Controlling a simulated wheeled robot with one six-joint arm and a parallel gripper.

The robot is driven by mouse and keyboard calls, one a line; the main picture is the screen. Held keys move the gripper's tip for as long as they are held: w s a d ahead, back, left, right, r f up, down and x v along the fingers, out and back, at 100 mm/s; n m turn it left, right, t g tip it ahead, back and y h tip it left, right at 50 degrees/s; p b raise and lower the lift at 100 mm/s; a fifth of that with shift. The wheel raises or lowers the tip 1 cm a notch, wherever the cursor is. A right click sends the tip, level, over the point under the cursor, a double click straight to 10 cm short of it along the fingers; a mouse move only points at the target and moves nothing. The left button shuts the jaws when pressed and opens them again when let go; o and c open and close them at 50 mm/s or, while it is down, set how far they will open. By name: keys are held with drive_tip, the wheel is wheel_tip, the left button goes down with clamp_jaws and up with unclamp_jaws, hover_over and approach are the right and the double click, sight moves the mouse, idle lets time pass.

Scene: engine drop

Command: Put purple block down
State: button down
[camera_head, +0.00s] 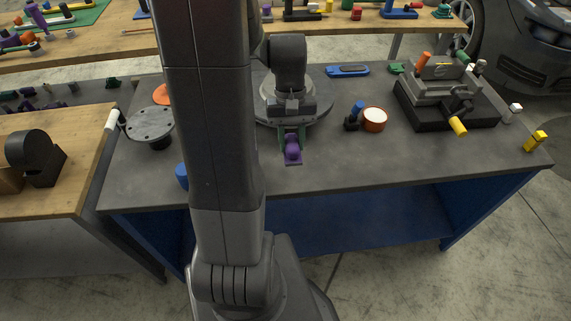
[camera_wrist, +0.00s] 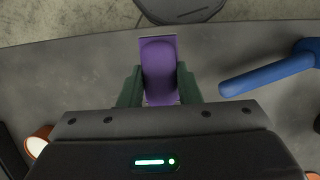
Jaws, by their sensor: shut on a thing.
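The purple block (camera_wrist: 158,62) is between the two green fingers of my gripper (camera_wrist: 159,88) in the wrist view, with a finger against each side. In the head view the purple block (camera_head: 292,153) shows below the fingers of my gripper (camera_head: 291,138), over the grey bench top toward its front edge. My gripper is shut on the block. The block's far end extends past the fingertips. Whether its underside touches the bench cannot be told.
On the grey bench (camera_head: 350,165) stand an orange-and-white round part (camera_head: 373,119), a blue-handled tool (camera_head: 355,113) and a vise (camera_head: 452,100). A round metal plate (camera_head: 151,125) and a blue cylinder (camera_head: 182,177) stand left. Bare surface lies right of my gripper.

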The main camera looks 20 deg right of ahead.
wheel_tip(320, 180, down, 9)
drive_tip(key=shift+s+f, duration=0.1)
drive_tip(key=shift+f, duration=0.1)
idle(0.3)
drive_tip(key=shift+f+b, duration=0.15)
drive_tip(key=shift+b, duration=0.15)
drive_tip(key=c, duration=1.1)
unclamp_jaws()
drive_tip(key=shift+o, duration=0.2)
drive_tip(key=v, duration=1.2)
drive_tip(key=shift+r+p, duration=0.25)
drive_tip(key=shift+p, duration=0.1)
drive_tip(key=shift+s+f, duration=0.1)
drive_tip(key=shift+f, duration=0.05)
